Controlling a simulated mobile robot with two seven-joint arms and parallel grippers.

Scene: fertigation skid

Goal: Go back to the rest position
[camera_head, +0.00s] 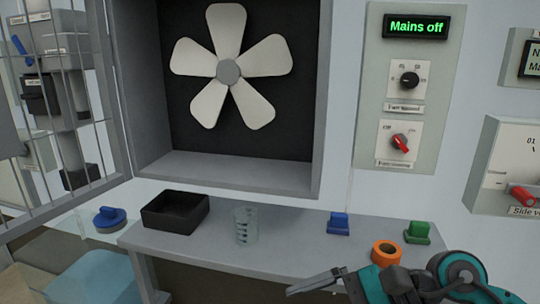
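My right gripper (316,283) shows at the bottom edge, right of the middle, with its arm coming in from the lower right. My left gripper is not in view.
The grey bench (190,246) carries a black tray (175,212), clear beaker (245,225), blue block (338,223), orange ring (386,253) and green block (417,232). A fan (229,68) stands behind. A barred door (60,110) is left. The panel (417,27) reads "Mains off".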

